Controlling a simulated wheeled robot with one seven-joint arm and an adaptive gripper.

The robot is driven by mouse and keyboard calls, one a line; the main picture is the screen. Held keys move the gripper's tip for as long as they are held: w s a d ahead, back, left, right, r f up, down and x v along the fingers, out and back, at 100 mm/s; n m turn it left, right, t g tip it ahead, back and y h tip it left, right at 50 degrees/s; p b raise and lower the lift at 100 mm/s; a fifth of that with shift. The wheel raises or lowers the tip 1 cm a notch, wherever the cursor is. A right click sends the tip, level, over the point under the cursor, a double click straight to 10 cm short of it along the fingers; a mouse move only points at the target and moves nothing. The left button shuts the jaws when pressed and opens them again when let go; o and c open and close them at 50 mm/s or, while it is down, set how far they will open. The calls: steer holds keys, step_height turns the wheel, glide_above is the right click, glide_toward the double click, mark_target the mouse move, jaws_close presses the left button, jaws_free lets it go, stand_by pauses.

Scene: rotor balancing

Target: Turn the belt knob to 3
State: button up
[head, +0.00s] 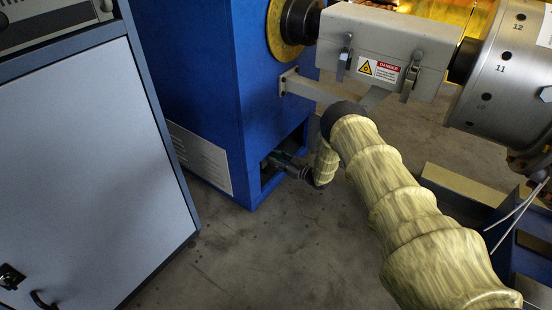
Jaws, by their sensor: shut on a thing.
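My arm, in a yellowish ribbed sleeve, reaches from the lower right to the low opening (270,168) in the blue machine housing (200,75). My gripper (280,161) is small and dark at this opening, its fingers pointing left into the shadow. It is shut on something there. The belt knob cannot be made out; the gripper and the shadow of the recess cover that spot. No scale or number for the knob can be read.
A grey cabinet (85,175) stands at the left. A guarded shaft cover (385,45) with a danger label and a numbered metal rotor (510,75) are above my arm. A bracket (308,88) sticks out over the gripper. Bare floor (270,250) lies in front.

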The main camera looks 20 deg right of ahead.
steer(key=shift+d+f, duration=0.1)
stand_by(0.3)
steer(key=o, duration=1.1)
steer(key=shift+c, duration=0.2)
steer(key=v, duration=1.2)
